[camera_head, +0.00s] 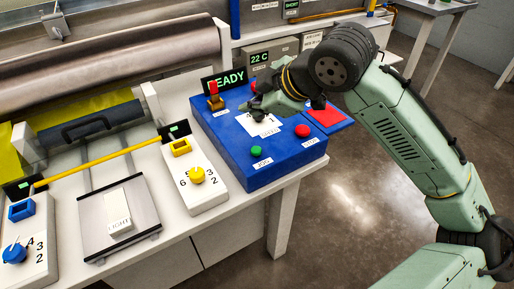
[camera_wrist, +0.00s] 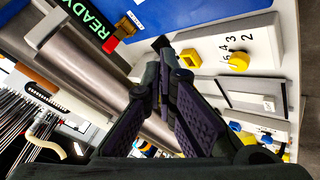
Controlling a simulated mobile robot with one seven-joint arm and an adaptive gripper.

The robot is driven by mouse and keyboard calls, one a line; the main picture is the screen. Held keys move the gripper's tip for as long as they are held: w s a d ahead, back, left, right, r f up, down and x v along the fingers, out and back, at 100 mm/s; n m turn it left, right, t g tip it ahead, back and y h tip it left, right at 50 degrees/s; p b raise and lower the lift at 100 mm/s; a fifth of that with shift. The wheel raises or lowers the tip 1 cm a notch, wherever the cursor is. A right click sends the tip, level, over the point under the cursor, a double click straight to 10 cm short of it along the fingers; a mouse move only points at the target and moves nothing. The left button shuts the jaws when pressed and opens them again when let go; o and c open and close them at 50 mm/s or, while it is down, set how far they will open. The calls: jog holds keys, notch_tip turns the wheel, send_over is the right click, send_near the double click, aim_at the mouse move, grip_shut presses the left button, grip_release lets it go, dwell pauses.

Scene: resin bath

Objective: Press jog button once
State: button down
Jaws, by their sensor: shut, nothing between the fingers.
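The blue control box (camera_head: 225,140) stands on the white bench. A green button (camera_head: 256,152) sits near its front edge, with a small label (camera_head: 262,163) that seems to read JOG. My gripper (camera_head: 258,112) is shut and empty, over the middle of the box near the white dial plate (camera_head: 270,131), behind the green button and apart from it in the picture. In the wrist view my closed fingers (camera_wrist: 162,44) point toward the edge of the blue box (camera_wrist: 180,15). The green button does not show there.
A red button (camera_head: 302,131) is at the box's right front, and a red-topped switch (camera_head: 214,88) at its left back. A READY display (camera_head: 224,80) stands behind. Left are a yellow-knob unit (camera_head: 197,176), a light plate (camera_head: 119,222) and a large metal roller (camera_head: 100,65).

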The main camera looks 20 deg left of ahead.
aim_at(254, 151)
jog(key=shift+f, duration=0.1)
notch_tip(254, 151, down, 8)
jog(key=b, duration=0.7)
jog(key=shift+f, duration=0.25)
dwell(1.0)
jog(key=shift+f+b, duration=0.3)
jog(key=shift+f, duration=0.15)
